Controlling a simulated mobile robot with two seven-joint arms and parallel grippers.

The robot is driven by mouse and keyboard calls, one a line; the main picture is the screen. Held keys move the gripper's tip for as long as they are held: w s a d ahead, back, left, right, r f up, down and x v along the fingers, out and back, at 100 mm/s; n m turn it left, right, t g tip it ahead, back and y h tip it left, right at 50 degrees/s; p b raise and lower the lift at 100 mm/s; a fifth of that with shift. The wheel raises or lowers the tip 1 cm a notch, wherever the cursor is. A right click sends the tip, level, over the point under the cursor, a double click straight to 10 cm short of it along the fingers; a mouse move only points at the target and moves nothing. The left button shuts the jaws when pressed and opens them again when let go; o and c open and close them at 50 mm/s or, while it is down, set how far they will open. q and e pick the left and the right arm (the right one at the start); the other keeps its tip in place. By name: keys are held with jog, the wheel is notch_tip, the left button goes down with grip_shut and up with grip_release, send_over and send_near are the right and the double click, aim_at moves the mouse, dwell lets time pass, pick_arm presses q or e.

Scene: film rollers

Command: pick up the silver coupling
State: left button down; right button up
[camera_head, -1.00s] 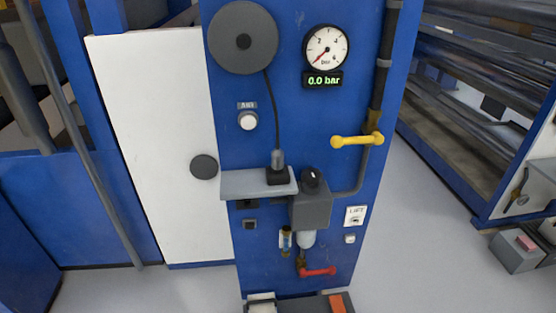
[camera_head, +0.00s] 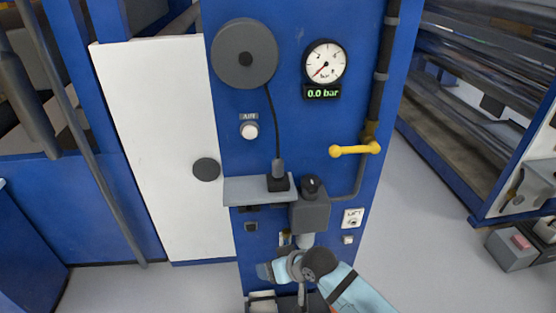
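The silver-grey coupling (camera_head: 278,168) stands upright in a black holder (camera_head: 279,183) on the small grey shelf (camera_head: 250,189) of the blue panel. A black hose (camera_head: 271,115) runs from its top up to the round grey reel (camera_head: 245,54). My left gripper is not in view.
My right arm hides the panel's lower part. A roller rack (camera_head: 490,90) stands at the right.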

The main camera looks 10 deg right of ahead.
jog(key=w+r+n+g+h+p, duration=0.1)
jog(key=w+r+g+h+p, duration=0.15)
jog(key=w+r, duration=0.9)
jog(key=h+p, duration=0.3)
send_near(280, 159)
jog(key=shift+m+g, duration=0.45)
jog(key=shift+m, duration=0.05)
jog(key=p+x, duration=0.1)
jog(key=x, duration=0.9)
jog(key=p+x, duration=0.1)
jog(key=x, duration=0.1)
jog(key=shift+w+a+f, duration=0.1)
jog(key=shift+w, duration=0.3)
jog(key=shift+w+f, duration=0.1)
jog(key=shift+f, duration=0.15)
jog(key=c, duration=0.9)
jog(key=shift+c, duration=0.9)
